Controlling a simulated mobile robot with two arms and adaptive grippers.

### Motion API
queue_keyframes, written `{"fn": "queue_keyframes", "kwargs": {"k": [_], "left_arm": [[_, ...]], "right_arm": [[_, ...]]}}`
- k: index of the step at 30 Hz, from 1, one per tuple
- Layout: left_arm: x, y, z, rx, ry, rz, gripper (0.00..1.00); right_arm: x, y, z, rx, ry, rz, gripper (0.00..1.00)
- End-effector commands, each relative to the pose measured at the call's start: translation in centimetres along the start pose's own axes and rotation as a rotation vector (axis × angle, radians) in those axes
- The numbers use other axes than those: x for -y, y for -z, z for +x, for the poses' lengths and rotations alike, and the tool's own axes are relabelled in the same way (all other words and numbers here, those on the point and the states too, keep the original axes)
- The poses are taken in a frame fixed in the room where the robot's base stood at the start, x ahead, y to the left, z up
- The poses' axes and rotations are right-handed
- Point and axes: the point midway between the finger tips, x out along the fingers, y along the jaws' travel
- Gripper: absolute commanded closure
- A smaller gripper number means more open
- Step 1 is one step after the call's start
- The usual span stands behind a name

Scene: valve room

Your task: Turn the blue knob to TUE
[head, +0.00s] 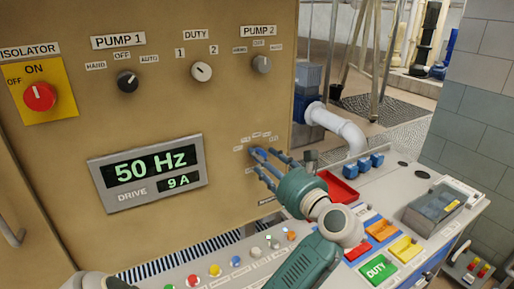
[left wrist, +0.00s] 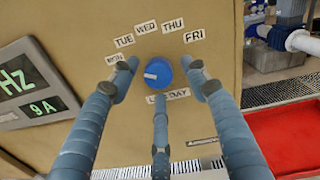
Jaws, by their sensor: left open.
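The blue knob (left wrist: 163,70) is on the tan panel, in the middle of the left wrist view. Its white mark lies on its left side and points left, a little below the MON label (left wrist: 114,59). TUE (left wrist: 124,41), WED (left wrist: 146,29), THU (left wrist: 173,24) and FRI (left wrist: 194,36) follow in an arc above the knob. A plate below, partly hidden by a finger, ends in DAY. My left gripper (head: 268,166) is open, its three fingers spread around the knob at left, right and below. In the head view the fingers largely hide the knob.
The panel also has a red isolator switch (head: 40,97), black (head: 127,81), white (head: 201,71) and grey (head: 261,64) knobs, and a drive display (head: 149,172). Below right is a desk with a red tray (head: 337,188), coloured tiles and a grey box (head: 435,208).

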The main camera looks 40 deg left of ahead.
Motion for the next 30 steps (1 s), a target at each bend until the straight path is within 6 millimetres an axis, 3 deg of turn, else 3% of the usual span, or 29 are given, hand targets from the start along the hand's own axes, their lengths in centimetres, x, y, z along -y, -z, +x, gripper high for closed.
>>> {"fn": "queue_keyframes", "kwargs": {"k": [5, 13, 20, 30], "left_arm": [[-0.1, -0.1, 0.3, -0.001, 0.003, -0.001, 0.53], [-0.2, 0.0, 0.3, -0.001, 0.003, -0.001, 0.53], [-0.2, 0.0, 0.3, -0.001, 0.003, 0.000, 0.97], [-0.2, 0.1, 0.3, -0.002, 0.003, 0.045, 0.99]], "right_arm": [[1.7, 0.9, -0.5, -0.013, 0.019, -0.001, 1.00], [-0.6, 0.1, -0.4, -0.001, -0.006, -0.007, 1.00], [-1.2, -0.3, -0.5, 0.005, -0.013, -0.005, 1.00], [0.4, 0.0, -0.2, 0.001, 0.004, 0.000, 1.00]]}}
